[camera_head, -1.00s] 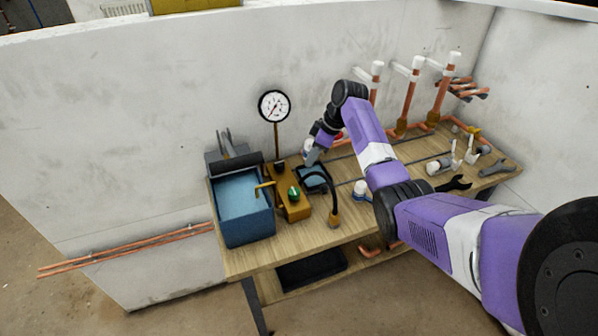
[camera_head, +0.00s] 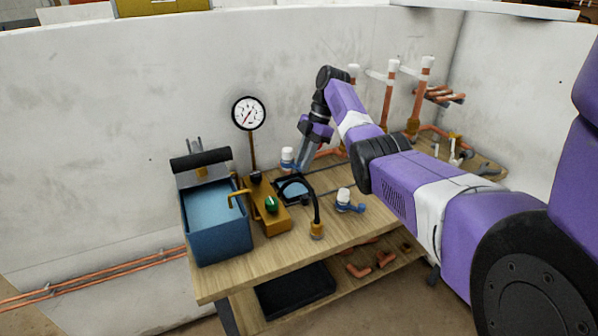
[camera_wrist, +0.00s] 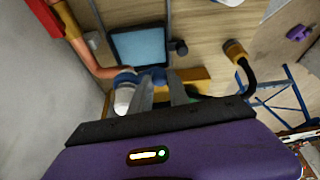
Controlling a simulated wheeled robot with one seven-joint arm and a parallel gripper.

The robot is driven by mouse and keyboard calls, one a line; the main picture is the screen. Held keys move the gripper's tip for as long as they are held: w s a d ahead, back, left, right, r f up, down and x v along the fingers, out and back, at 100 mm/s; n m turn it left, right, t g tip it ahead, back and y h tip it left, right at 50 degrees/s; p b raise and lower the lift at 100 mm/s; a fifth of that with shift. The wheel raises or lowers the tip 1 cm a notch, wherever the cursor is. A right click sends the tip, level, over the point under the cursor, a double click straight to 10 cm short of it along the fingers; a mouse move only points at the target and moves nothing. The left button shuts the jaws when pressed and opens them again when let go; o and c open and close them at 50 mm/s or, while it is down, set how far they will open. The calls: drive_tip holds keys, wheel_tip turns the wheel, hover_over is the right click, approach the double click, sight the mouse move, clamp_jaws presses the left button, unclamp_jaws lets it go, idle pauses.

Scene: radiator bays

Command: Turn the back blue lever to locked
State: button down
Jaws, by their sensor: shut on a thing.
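The back valve with its white cap (camera_head: 288,154) stands at the back of the bench, just left of my fingers. Its blue lever (camera_head: 289,166) shows partly below the cap. In the wrist view the white cap (camera_wrist: 124,92) is beside my left finger, and the blue lever (camera_wrist: 153,75) lies at my fingertips. My gripper (camera_head: 301,168) points down and is shut on the lever; it also shows in the wrist view (camera_wrist: 160,84). The fingers partly hide the lever, and I cannot read a locked mark. The front valve (camera_head: 343,195) has a blue lever too and stands apart.
Left of my gripper are a black-framed blue tray (camera_head: 277,188), a brass pump block (camera_head: 272,222) with a black hose, a blue tank (camera_head: 217,248) and a gauge (camera_head: 249,113). Copper pipes (camera_head: 388,97) rise at the right. The wall is close behind.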

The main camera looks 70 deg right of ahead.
drive_tip(key=shift+s+d+f+n+g+b, duration=0.1)
drive_tip(key=shift+d+n+g+b, duration=0.25)
drive_tip(key=shift+n+b, duration=0.8)
drive_tip(key=shift+d+m+b, duration=0.1)
drive_tip(key=shift+m+b, duration=0.15)
drive_tip(key=shift+b, duration=0.2)
drive_tip(key=c, duration=1.3)
unclamp_jaws()
wheel_tip(320, 180, up, 20)
drive_tip(key=p, duration=0.9)
drive_tip(key=shift+s, duration=0.1)
